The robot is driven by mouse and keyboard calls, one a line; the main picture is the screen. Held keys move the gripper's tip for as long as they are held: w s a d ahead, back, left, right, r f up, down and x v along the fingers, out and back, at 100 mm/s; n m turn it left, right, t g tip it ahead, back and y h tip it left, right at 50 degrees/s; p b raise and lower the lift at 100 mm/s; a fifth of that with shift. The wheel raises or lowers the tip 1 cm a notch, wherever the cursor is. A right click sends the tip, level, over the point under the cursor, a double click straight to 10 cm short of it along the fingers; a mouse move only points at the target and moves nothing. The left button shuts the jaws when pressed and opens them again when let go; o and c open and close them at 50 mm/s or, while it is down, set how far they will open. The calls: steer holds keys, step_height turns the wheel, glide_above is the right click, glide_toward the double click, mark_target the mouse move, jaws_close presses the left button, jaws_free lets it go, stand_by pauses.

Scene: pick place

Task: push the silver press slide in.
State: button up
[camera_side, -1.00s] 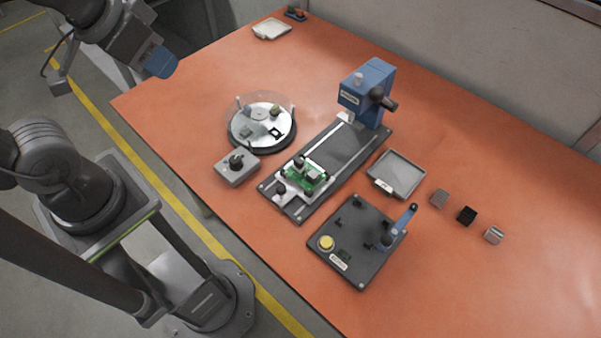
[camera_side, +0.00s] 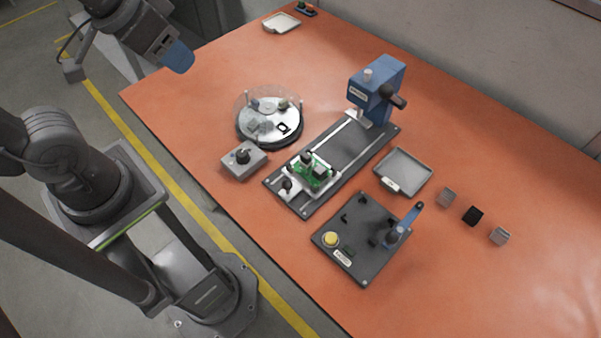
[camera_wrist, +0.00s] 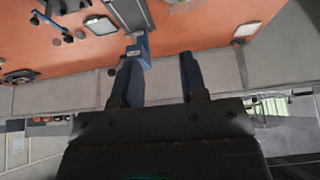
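The silver press slide (camera_side: 291,189) sits at the near end of a dark rail base (camera_side: 352,152) in the side view. It carries a green circuit board (camera_side: 316,174) and a dark knob at its near end. The blue press (camera_side: 377,82) stands at the far end of the rail, well apart from the slide. My gripper (camera_side: 178,57) is at the upper left, raised and far from the slide. In the wrist view its two fingers (camera_wrist: 160,78) are apart with nothing between them. The blue press (camera_wrist: 138,48) shows there beyond the fingers; I cannot make out the slide.
A round turntable with a clear cover (camera_side: 269,119) and a grey knob box (camera_side: 243,159) stand left of the rail. A grey tray (camera_side: 404,171), a dark fixture with a blue lever (camera_side: 362,240) and several small blocks (camera_side: 473,215) lie right. The table's left part is clear.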

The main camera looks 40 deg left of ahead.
steer(key=shift+o, duration=0.8)
steer(key=w+d+f+m+g, duration=0.2)
steer(key=w+d+f+m, duration=0.3)
steer(key=d, duration=0.1)
steer(key=shift+d+f, duration=0.2)
steer(key=shift+f, duration=0.05)
steer(key=m+g+y, duration=0.1)
steer(key=m+g, duration=0.1)
steer(key=m, duration=0.4)
glide_toward(287, 183)
steer(key=f, duration=0.6)
steer(key=w+a+f, duration=0.1)
steer(key=f, duration=0.2)
steer(key=shift+w+f, duration=0.1)
steer(key=shift+f, duration=0.2)
steer(key=shift+c, duration=0.4)
jaws_close()
